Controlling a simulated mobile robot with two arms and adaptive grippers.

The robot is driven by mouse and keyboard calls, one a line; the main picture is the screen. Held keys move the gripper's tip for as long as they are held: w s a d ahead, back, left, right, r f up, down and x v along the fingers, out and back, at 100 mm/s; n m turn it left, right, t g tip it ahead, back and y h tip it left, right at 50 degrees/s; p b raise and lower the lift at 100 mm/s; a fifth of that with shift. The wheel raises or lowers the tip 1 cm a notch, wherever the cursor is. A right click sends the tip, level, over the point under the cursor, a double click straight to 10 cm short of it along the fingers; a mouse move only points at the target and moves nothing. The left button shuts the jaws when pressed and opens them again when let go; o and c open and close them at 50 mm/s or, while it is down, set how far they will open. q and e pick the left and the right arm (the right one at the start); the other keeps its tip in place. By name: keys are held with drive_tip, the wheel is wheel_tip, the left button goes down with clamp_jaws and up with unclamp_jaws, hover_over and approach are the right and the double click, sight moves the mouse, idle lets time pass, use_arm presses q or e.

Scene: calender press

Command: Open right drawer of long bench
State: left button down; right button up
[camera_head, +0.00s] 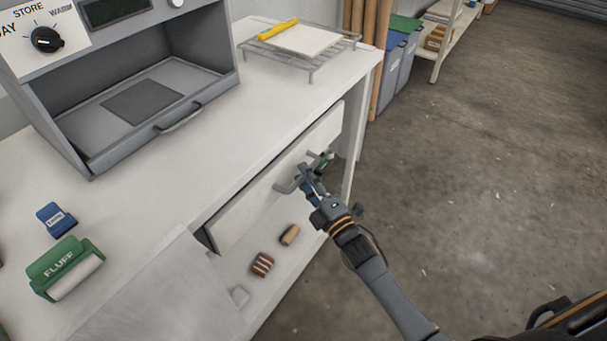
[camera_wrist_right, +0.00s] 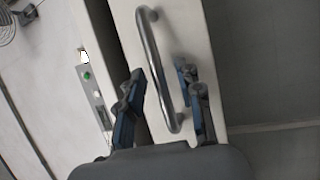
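The long bench (camera_head: 150,205) is white and runs across the head view from lower left to upper right. Its drawer front (camera_head: 252,205) is a pale panel with a bar handle near its middle; a dark gap shows along its edge. My right gripper (camera_head: 308,180) is at this handle. In the right wrist view, the curved metal handle (camera_wrist_right: 158,75) lies between the fingers of the right gripper (camera_wrist_right: 160,95). The fingers stand apart, one side left of the bar and the other right, with space visible around it. My left gripper is not in view.
A grey press (camera_head: 130,100) with an open front stands on the bench. A striped brown block (camera_head: 262,264) lies on the lower shelf. Floor (camera_head: 480,170) to the right is clear.

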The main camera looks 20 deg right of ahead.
drive_tip(key=shift+w+a, duration=0.15)
drive_tip(key=shift+w, duration=0.3)
drive_tip(key=shift+c, duration=0.2)
clamp_jaws()
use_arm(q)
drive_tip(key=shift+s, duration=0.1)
use_arm(e)
drive_tip(key=shift+s, duration=0.15)
